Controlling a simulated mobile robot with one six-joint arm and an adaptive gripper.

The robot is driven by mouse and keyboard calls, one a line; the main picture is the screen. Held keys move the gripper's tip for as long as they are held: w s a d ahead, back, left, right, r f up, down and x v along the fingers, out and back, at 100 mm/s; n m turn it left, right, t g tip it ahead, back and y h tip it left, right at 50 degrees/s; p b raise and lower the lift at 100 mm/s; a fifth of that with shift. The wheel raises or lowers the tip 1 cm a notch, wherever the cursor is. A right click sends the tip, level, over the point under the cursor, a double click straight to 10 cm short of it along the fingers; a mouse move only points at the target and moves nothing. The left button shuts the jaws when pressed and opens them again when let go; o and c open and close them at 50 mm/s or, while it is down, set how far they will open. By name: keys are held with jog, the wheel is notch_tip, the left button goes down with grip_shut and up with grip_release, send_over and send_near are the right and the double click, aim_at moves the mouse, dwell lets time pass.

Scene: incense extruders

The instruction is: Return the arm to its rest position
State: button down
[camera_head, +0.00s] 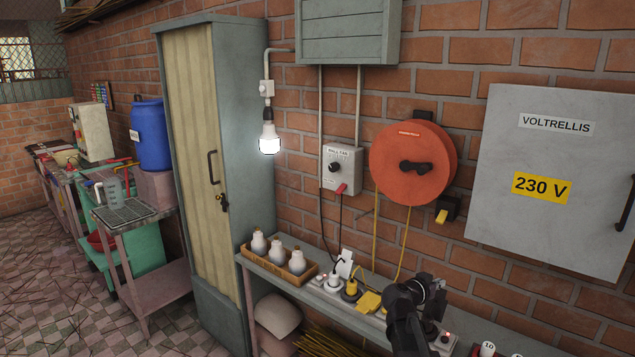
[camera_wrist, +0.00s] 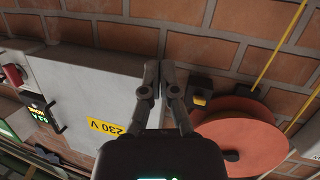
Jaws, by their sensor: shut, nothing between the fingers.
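My arm (camera_head: 408,315) shows dark at the lower right of the head view, in front of the shelf with the power strip. My gripper (camera_wrist: 159,82) shows in the wrist view with its two dark fingers together, shut and empty. The fingers point toward the brick wall, between the grey 230 V cabinet (camera_wrist: 90,85) and the red cable reel (camera_wrist: 240,148). The fingertips touch nothing that I can make out. In the head view the fingers cannot be told apart from the arm.
The shelf (camera_head: 330,297) below the wall holds a tray (camera_head: 290,279) of several bulbs, plugs and sockets. The red reel (camera_head: 412,163) and the grey cabinet (camera_head: 545,230) hang on the wall. A lit bulb (camera_head: 269,137) hangs beside the tall locker (camera_head: 240,120). Floor is open at left.

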jog(key=s+a+f+n+g+y, duration=0.4)
jog(key=s+a+f+y, duration=0.2)
jog(key=s+a, duration=0.2)
jog(key=s+a+f+n+g+y+p, duration=0.1)
jog(key=s+a+f+n+g+y, duration=0.4)
jog(key=s+a, duration=0.3)
jog(key=s+f+y, duration=0.1)
jog(key=s, duration=0.3)
jog(key=shift+a+f, duration=0.35)
jog(key=shift+f, duration=0.05)
